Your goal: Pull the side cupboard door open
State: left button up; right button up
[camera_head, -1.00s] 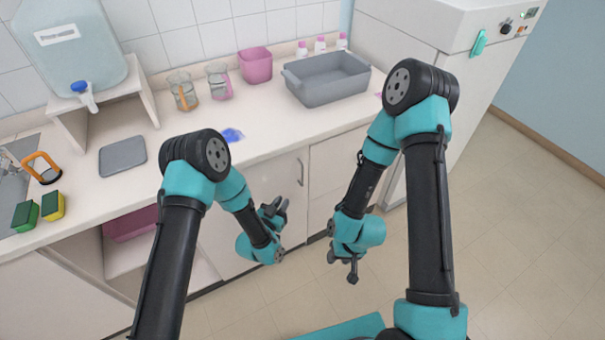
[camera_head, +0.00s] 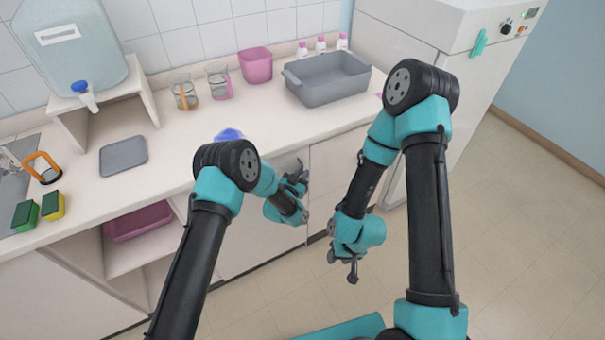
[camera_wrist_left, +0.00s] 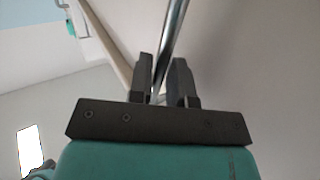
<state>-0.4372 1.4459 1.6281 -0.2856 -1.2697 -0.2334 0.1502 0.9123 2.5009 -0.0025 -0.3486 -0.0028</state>
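The side cupboard door (camera_head: 240,232) is a pale panel below the counter; it looks closed. Its upright metal bar handle (camera_wrist_left: 174,40) runs between the two dark fingers of my left gripper (camera_wrist_left: 164,75) in the left wrist view. Narrow gaps seem to show beside the bar, so the fingers look open around it. In the head view the left gripper (camera_head: 298,178) is at the door's upper right side, hiding most of the handle. My right gripper (camera_head: 345,266) hangs over the floor to the right, apart from the cupboard; its finger spacing is unclear.
The counter above holds a grey basin (camera_head: 325,82), a pink pot (camera_head: 256,65), glass jugs (camera_head: 218,80) and a grey tray (camera_head: 123,155). An open shelf with a pink bin (camera_head: 138,222) is left of the door. The floor (camera_head: 510,245) is clear at right.

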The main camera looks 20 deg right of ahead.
pick_arm(q)
jog(key=shift+w+d, duration=0.2)
jog(key=shift+c, duration=0.4)
grip_shut()
